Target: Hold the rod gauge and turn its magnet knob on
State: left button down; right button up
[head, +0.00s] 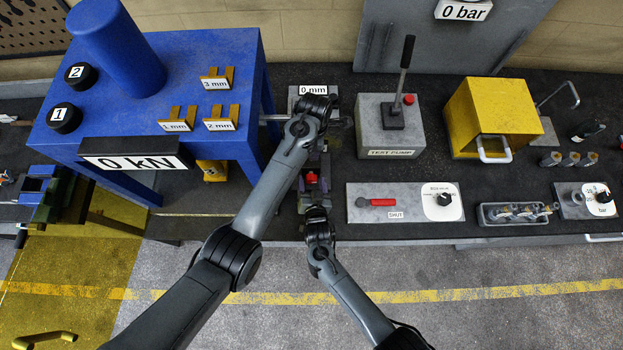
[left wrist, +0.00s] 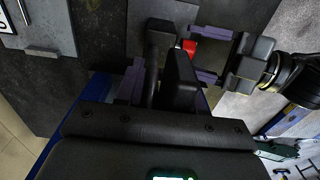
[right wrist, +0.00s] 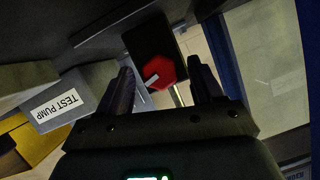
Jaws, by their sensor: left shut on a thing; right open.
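The rod gauge's red magnet knob (right wrist: 160,72) has a white pointer mark and sits on a black block (right wrist: 150,42). The knob also shows in the head view (head: 311,178) and, partly, in the left wrist view (left wrist: 189,46). A thin bright rod (right wrist: 177,95) shows beside the knob. My left gripper (left wrist: 165,75) is shut on the gauge's dark body; my arm hides this grip in the head view. My right gripper (right wrist: 165,85) is open, its fingers on either side of the knob with visible gaps. The right gripper also shows in the head view (head: 316,205).
The blue press frame (head: 235,55) stands left of my arms. The test pump (head: 390,125) and a yellow box (head: 490,115) stand to the right. A valve panel (head: 400,203) lies near the bench front. A 0 mm sign (head: 313,90) shows behind my left arm.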

jog(key=shift+w, duration=0.1)
jog(key=shift+c, duration=0.3)
jog(key=c, duration=1)
jog(key=shift+m+y, duration=0.8)
jog(key=shift+m, duration=0.3)
jog(key=o, duration=1.1)
jog(key=shift+c, duration=0.2)
jog(key=shift+d, duration=0.1)
jog(key=v, duration=1.2)
jog(key=shift+f, duration=0.2)
